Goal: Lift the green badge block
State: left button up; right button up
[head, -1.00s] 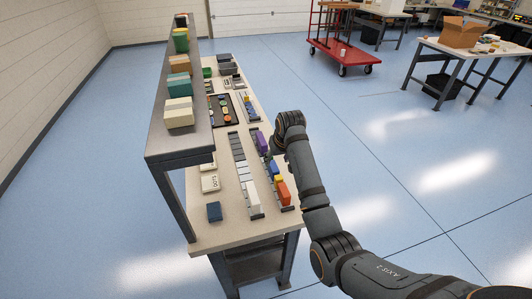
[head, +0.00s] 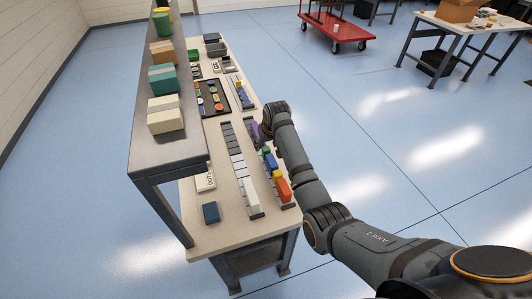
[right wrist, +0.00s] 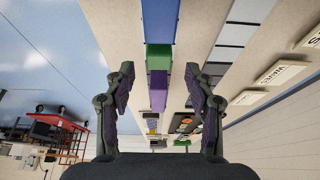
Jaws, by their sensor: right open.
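The green badge block (right wrist: 158,57) sits in a row between a blue block (right wrist: 160,20) and a purple block (right wrist: 158,90) in the right wrist view. In the head view the green block (head: 266,150) shows as a small patch beside my arm. My right gripper (right wrist: 159,70) is open and empty. Its fingers stand apart on either side of the row's line, with the green and purple blocks showing between them. In the head view my right gripper (head: 263,132) is at the row near the purple block, its fingers partly hidden. My left gripper is not in view.
Yellow (head: 277,173) and orange (head: 283,189) blocks continue the row towards the near end. A white block (head: 252,197) stands in a grey strip to the left. A shelf (head: 165,145) overhangs the bench's left side. A dark tray (head: 213,98) holds several round badges.

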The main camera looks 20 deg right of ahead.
aim_at(267, 150)
jog(key=f, duration=0.2)
jog(key=f+p, duration=0.1)
jog(key=shift+w+f, duration=0.25)
jog(key=shift+f, duration=0.15)
jog(key=shift+w+f, duration=0.25)
jog(key=shift+f, duration=0.25)
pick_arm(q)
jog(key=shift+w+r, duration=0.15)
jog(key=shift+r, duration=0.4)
pick_arm(e)
grip_shut()
